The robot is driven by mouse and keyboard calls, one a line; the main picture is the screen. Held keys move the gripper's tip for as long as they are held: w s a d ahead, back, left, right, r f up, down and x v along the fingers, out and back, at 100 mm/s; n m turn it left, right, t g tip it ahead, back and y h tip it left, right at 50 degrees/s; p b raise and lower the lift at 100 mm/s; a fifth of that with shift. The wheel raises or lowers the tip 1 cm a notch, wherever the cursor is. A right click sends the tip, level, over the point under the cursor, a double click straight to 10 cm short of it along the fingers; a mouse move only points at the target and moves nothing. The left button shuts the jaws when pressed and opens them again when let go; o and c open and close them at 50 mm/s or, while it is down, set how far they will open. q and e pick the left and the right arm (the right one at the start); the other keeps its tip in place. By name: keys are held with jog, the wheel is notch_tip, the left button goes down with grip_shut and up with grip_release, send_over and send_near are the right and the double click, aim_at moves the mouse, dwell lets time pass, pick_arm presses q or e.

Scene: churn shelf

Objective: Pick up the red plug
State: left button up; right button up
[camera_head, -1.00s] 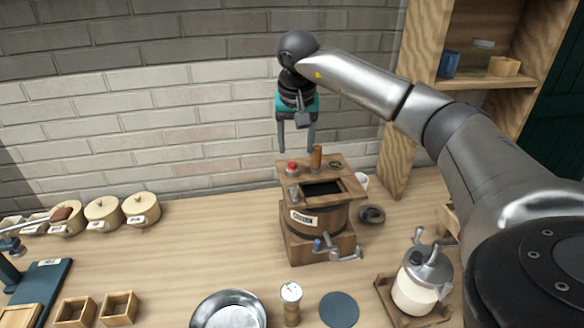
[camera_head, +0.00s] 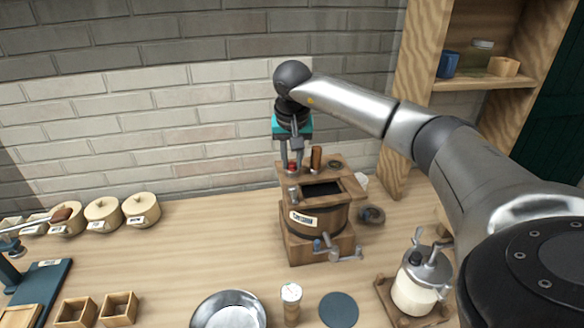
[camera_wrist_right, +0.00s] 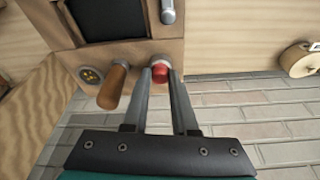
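The red plug (camera_head: 291,167) sits at the back left of the top of the wooden churn (camera_head: 320,213). In the right wrist view the plug (camera_wrist_right: 160,70) shows between the fingertips. My right gripper (camera_head: 292,168) reaches down over the plug from above. Its fingers (camera_wrist_right: 161,75) are drawn together, one on each side of the plug, and appear to touch it. The plug is still at the churn's top; its lower part is hidden. My left gripper is not in view.
A brown wooden peg (camera_head: 316,158) stands close beside the plug, also in the right wrist view (camera_wrist_right: 113,87). The churn has a dark open hatch (camera_head: 322,190) and a front crank (camera_head: 338,252). A brick wall (camera_head: 200,130) rises behind. Lidded pots (camera_head: 141,210) stand left.

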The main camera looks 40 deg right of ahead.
grip_shut()
